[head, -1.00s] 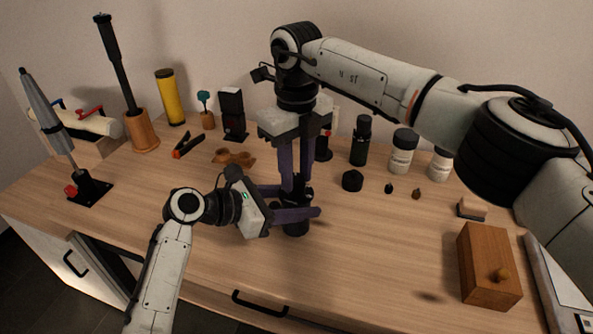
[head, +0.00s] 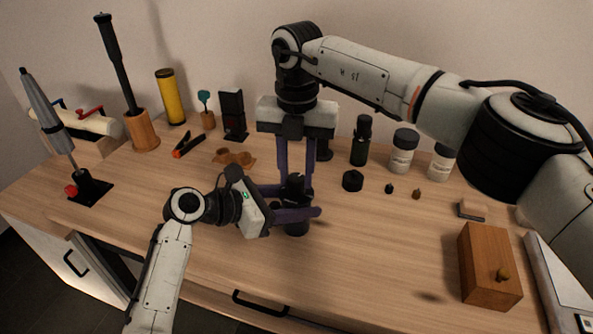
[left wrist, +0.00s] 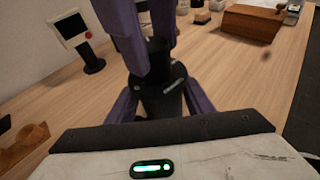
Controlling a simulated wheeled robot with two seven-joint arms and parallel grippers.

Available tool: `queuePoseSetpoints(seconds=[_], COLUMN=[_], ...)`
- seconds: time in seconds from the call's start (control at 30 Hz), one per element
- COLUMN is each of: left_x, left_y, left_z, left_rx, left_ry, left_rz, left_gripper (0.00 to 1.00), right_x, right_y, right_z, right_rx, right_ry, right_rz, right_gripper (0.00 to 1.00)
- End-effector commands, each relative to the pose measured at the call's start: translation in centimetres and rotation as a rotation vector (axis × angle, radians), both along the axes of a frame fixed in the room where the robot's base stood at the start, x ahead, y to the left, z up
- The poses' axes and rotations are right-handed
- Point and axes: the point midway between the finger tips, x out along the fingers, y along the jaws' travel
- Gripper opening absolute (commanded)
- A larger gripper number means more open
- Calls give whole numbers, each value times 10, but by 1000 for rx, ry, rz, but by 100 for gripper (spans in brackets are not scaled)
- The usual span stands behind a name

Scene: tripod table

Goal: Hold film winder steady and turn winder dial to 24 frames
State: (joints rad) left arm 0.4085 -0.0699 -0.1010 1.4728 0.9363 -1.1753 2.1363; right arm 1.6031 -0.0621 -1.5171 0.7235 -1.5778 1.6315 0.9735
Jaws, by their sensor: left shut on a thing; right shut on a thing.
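The film winder (head: 297,226) is a black cylinder standing on the table, and it also shows in the left wrist view (left wrist: 165,103). My left gripper (head: 290,206) comes in from the left and is shut around the winder's body, its purple fingers on either side. My right gripper (head: 296,172) reaches straight down from above and is shut on the winder's dark top, where the dial (left wrist: 155,52) sits. The right fingers hide much of the dial, and no frame marking can be read.
Behind stand a black viewer (head: 233,113), dark bottle (head: 361,141) and white-labelled jars (head: 402,152). A black cap (head: 352,181) lies close to the right. A wooden box (head: 488,266) sits at the right. The table front (head: 360,270) is clear.

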Motion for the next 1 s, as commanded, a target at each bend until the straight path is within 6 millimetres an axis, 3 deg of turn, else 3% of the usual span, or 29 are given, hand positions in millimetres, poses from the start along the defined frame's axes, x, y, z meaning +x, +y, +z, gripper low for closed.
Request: queuePoseSetpoints(seconds=[0.33, 0.87, 0.9, 1.0], left_x=[-1, -1, -1, -1], left_y=[-1, -1, -1, 0], left_z=[-1, -1, -1, -1], left_rx=[1, 2, 2, 1], left_ry=[2, 3, 3, 4], left_rz=[-4, -4, -4, -3], left_gripper=[17, 17, 17, 17], right_x=[2, 3, 3, 2], right_y=[-2, -2, -2, -2], right_z=[1, 1, 1, 1], right_rx=[-2, -2, -2, -2], right_ry=[-6, -8, -7, -5], right_rz=[-134, -154, -154, -153], right_gripper=[5, 5, 35, 47])
